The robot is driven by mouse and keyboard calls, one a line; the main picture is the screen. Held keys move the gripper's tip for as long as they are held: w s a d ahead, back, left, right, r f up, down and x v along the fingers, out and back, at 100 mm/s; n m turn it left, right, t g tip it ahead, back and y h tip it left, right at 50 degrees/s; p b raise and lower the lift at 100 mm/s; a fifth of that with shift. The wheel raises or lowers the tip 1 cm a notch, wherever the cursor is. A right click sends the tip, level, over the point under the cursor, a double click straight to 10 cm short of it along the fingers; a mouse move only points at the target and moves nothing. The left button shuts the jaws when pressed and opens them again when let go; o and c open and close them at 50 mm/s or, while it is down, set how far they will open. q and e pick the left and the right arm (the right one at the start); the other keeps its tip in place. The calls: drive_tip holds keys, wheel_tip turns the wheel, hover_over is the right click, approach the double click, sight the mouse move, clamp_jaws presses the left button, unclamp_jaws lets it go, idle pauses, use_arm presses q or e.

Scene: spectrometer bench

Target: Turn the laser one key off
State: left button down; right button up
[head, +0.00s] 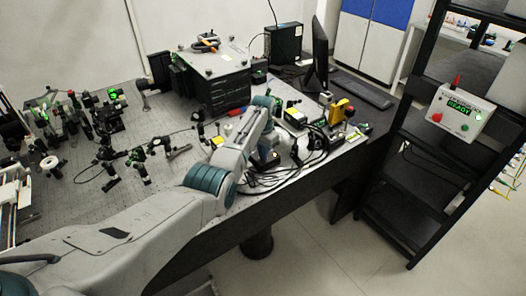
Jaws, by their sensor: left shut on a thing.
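My left arm reaches in from the lower left over the optical bench (160,205). Its forearm rises and its wrist bends down near the bench's right part. My left gripper (268,158) is low there, beside the black cables, and is shut on what appears to be the laser one key. The key and the fingertips are too small and too covered by the wrist to make out. My right gripper is not in view.
Coiled black cables (312,165) lie right of the wrist, near the bench edge. A yellow device (338,110) stands beyond them. A large dark box (215,80) is behind. Optics mounts fill the left. A control panel (460,113) with a lit green display hangs on the black rack.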

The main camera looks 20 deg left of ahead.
use_arm(q)
drive_tip(key=n+p, duration=0.1)
drive_tip(key=n, duration=0.2)
drive_tip(key=shift+r+n, duration=0.15)
drive_tip(key=shift+n, duration=0.25)
drive_tip(key=n, duration=0.3)
drive_tip(key=shift+n+p, duration=0.3)
drive_tip(key=n, duration=0.3)
drive_tip(key=shift+w+n, duration=0.1)
drive_tip(key=shift+n, duration=0.2)
drive_tip(key=n+p, duration=0.1)
drive_tip(key=n, duration=0.3)
drive_tip(key=shift+n, duration=0.3)
drive_tip(key=c, duration=1.6)
unclamp_jaws()
